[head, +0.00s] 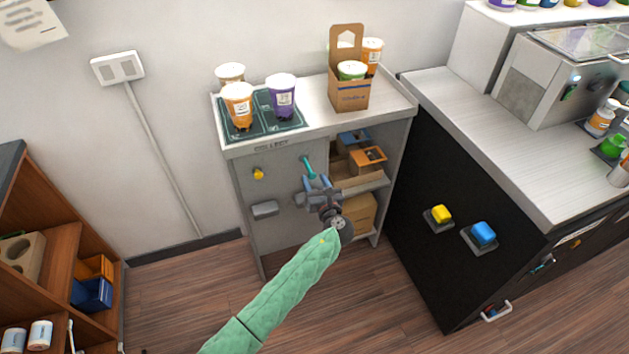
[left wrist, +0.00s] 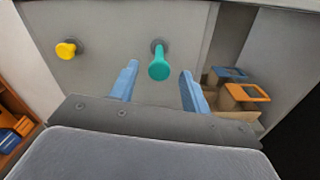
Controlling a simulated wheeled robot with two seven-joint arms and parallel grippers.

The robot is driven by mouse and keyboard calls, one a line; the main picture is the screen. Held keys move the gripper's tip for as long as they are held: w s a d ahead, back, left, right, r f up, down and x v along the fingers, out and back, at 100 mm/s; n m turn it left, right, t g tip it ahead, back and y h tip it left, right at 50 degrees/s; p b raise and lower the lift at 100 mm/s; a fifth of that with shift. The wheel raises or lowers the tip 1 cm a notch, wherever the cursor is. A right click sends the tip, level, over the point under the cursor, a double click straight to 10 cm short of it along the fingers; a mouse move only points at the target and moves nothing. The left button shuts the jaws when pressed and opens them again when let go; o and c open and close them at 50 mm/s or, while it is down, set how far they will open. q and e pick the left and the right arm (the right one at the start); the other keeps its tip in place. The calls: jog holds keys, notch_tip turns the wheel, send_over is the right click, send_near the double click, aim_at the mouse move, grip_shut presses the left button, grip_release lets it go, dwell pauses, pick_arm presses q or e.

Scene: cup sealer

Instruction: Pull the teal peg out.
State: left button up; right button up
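The teal peg (head: 309,168) sticks out of the grey front panel of the collect cabinet (head: 262,211). It also shows in the left wrist view (left wrist: 159,66), seen nearly end-on with its round mount behind it. My left gripper (head: 319,183) is in front of the panel, just below the peg in the head view. In the left wrist view its two blue fingers (left wrist: 157,86) are spread apart, one on each side of the peg's line, with nothing between them that I see touching. My right gripper is not in view.
Open shelves with boxes (head: 367,158) lie right of the panel. Cups (head: 238,104) and a carton (head: 349,91) stand on top. A black counter (head: 420,180) stands at right.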

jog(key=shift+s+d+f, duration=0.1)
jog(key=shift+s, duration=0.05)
pick_arm(q)
jog(key=shift+s+f, duration=0.1)
jog(key=shift+s, duration=0.05)
jog(key=b+v, duration=0.2)
jog(key=v, duration=0.5)
jog(key=shift+s+b, duration=0.2)
jog(key=shift+b, duration=0.1)
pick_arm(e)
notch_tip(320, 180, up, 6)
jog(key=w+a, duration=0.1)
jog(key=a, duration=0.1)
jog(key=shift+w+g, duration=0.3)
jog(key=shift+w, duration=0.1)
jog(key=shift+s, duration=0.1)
